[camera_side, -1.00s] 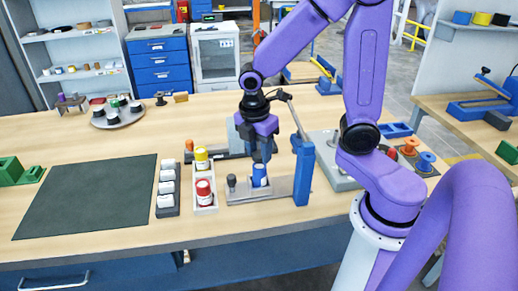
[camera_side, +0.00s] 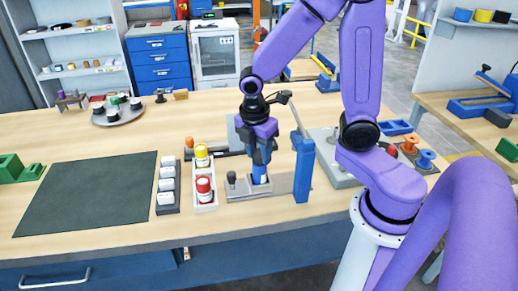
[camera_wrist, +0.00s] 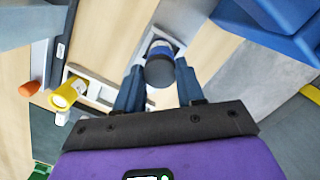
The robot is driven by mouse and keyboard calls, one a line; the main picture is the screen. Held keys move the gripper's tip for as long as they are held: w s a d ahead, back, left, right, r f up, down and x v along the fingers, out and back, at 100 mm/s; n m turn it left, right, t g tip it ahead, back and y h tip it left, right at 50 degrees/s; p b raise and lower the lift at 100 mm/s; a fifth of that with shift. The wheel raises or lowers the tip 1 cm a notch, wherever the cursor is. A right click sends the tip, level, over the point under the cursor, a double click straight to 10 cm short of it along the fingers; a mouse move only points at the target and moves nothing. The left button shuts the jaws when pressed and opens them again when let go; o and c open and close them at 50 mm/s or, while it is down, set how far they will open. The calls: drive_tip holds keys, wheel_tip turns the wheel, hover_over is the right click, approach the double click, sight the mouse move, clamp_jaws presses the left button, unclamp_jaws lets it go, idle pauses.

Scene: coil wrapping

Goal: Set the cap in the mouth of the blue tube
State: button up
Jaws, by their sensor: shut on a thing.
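The blue tube (camera_side: 260,175) stands upright in a grey metal holder (camera_side: 238,192) on the bench. It also shows in the wrist view (camera_wrist: 159,48), beyond my fingers. My gripper (camera_side: 260,160) points down directly over the tube, its fingers at the tube's upper end. In the wrist view my gripper (camera_wrist: 160,82) is shut on a dark grey round cap (camera_wrist: 160,74), which lines up with the tube's end. The cap hides the tube's mouth, so I cannot tell whether it sits in it or just above. In the side view my fingers hide the cap.
A white rack with a yellow-capped tube (camera_side: 201,154) and a red-capped tube (camera_side: 204,186) stands close to the left. A grey rack of white pieces (camera_side: 166,185) is beyond it. A blue post (camera_side: 303,165) rises close on the right. The dark mat (camera_side: 85,195) is clear.

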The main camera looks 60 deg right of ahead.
drive_tip(key=o, duration=1.1)
drive_tip(key=shift+f, duration=0.1)
wheel_tip(320, 180, up, 17)
drive_tip(key=a, duration=0.2)
drive_tip(key=shift+w, duration=0.1)
drive_tip(key=s+a+f+m+y, duration=0.1)
drive_tip(key=s+f+m, duration=0.1)
drive_tip(key=s+f, duration=0.3)
drive_tip(key=s+a+f+m, duration=0.1)
drive_tip(key=s+f+m, duration=0.1)
drive_tip(key=s+f, duration=0.4)
drive_tip(key=s, duration=0.5)
drive_tip(key=shift+s+m+y, duration=0.3)
drive_tip(key=shift+s+y, duration=0.05)
drive_tip(key=shift+y, duration=0.05)
